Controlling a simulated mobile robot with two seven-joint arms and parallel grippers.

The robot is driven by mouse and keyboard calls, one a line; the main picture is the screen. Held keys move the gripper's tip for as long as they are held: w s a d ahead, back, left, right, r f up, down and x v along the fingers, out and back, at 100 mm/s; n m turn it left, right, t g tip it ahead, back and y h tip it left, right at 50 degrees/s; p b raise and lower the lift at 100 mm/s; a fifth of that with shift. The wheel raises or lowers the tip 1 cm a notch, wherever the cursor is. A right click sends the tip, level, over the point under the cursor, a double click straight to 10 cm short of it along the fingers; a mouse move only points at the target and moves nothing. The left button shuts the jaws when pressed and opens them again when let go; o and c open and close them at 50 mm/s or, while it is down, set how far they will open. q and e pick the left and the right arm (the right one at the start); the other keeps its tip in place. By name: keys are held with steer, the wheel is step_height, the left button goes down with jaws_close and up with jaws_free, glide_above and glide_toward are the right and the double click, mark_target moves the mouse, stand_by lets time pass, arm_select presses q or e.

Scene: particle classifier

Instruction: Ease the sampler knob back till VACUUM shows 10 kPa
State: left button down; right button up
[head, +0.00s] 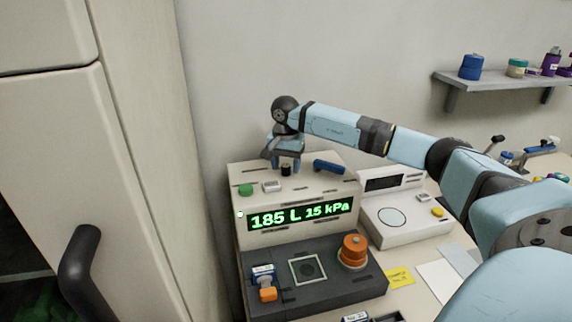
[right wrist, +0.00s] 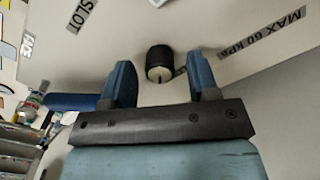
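The classifier (head: 240,175) is a cream box with a dark front ledge. Its green display (head: 300,214) reads 185 L and 15 kPa. A small black knob (head: 286,171) stands on the box's top; in the right wrist view the knob (right wrist: 160,62) shows a pale end with a dark mark. My right gripper (head: 285,165) points down over the top. Its blue fingers (right wrist: 161,84) are apart, one on each side of the knob in the picture, with visible gaps; I see no contact. My left gripper is out of view.
A green button (head: 246,190) and a blue handle (head: 328,167) sit on the top near the knob. The ledge carries an orange knob (head: 353,250) and an orange-and-blue part (head: 266,283). A white device (head: 405,228) stands at right, a tall cabinet (head: 110,150) at left.

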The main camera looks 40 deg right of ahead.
mark_target(286, 166)
step_height(286, 166, up, 14)
steer(key=shift+b, duration=0.3)
steer(key=shift+f, duration=0.15)
stand_by(0.6)
